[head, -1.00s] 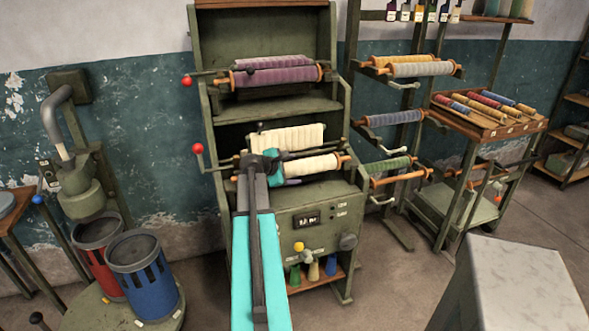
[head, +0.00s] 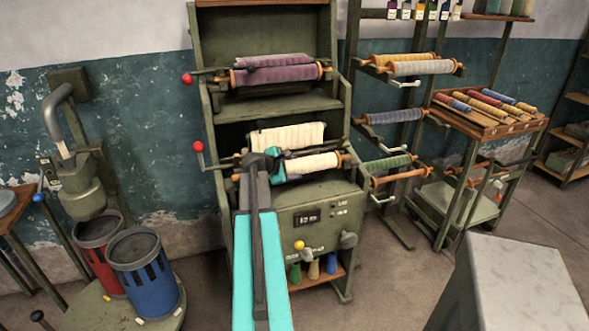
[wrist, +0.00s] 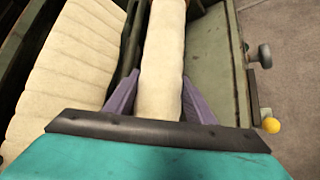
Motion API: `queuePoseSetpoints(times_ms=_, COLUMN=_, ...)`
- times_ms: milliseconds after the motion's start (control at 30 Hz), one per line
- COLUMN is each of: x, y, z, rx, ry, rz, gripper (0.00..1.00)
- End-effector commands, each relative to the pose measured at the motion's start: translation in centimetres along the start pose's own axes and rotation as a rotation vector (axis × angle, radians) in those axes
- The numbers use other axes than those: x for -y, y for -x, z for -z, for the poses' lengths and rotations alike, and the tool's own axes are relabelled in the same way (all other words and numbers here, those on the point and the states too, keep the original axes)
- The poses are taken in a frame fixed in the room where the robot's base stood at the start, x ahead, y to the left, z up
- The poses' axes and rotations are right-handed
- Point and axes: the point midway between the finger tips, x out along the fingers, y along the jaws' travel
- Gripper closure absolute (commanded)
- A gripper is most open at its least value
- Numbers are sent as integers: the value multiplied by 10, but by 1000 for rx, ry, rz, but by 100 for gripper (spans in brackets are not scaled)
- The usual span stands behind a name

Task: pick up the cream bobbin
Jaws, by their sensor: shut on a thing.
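The cream bobbin (head: 312,164) lies across the front of the lower bay of the green machine, with orange-brown ends showing. It also shows in the wrist view (wrist: 163,50), running away between the jaws. My gripper (head: 280,166) is at the left part of the bobbin in the head view. Its purple fingers (wrist: 160,98) stand on either side of the cream roll and are shut on it. My arm hides part of the bobbin's left end.
A wider cream roll (head: 287,137) sits just behind the bobbin, with a dark bar (wrist: 126,55) between them. A purple roll (head: 277,75) is on the upper bay. A red-knobbed lever (head: 198,148) stands at left. A rack of bobbins (head: 390,118) is at right.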

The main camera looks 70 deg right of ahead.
Motion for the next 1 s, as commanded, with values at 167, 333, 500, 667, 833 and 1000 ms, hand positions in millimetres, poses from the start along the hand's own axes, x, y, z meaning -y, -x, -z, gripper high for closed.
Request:
queuePoseSetpoints(times_ms=167, x=0, y=0, z=-1, rx=1, ry=0, rz=0, gripper=88)
queuePoseSetpoints(times_ms=333, x=0, y=0, z=-1, rx=1, ry=-1, rz=0, gripper=88)
queuePoseSetpoints(times_ms=500, x=-3, y=2, z=-3, rx=1, ry=-1, rz=0, gripper=88)
queuePoseSetpoints(times_ms=667, x=-10, y=7, z=-8, rx=1, ry=-2, rz=0, gripper=88)
queuePoseSetpoints(times_ms=833, x=-20, y=14, z=-15, rx=2, ry=-1, rz=-1, gripper=88)
queuePoseSetpoints(times_ms=1000, x=-18, y=23, z=-23, rx=2, ry=-2, rz=0, gripper=88)
